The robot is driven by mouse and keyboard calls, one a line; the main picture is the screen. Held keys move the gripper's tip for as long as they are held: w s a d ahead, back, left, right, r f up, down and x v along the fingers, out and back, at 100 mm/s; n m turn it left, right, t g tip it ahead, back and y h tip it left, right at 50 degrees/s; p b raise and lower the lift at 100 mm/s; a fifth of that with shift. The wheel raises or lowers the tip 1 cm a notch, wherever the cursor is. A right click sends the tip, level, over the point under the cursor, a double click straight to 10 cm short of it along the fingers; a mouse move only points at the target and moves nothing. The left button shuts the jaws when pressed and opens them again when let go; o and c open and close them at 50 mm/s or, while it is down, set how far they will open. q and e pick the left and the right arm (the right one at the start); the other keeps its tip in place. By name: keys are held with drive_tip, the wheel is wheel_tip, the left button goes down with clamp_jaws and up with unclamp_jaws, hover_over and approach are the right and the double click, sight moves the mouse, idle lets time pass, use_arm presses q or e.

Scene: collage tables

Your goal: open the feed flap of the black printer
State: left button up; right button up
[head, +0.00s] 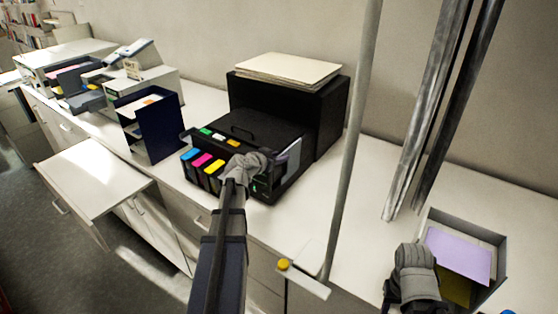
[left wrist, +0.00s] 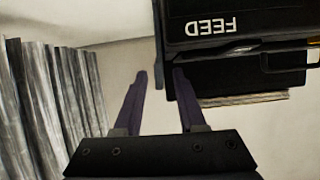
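The black printer (head: 318,112) stands on the white counter in the middle of the head view.
A grey tray (head: 499,268) with purple paper lies beside my right gripper. A dark blue file holder (head: 158,130) stands left of the printer. Paper sheets (head: 287,69) lie on top of the printer. Counter right of the printer is mostly clear.

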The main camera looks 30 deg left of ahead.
use_arm(q)
drive_tip(key=shift+c, duration=0.2)
clamp_jaws()
idle(1.2)
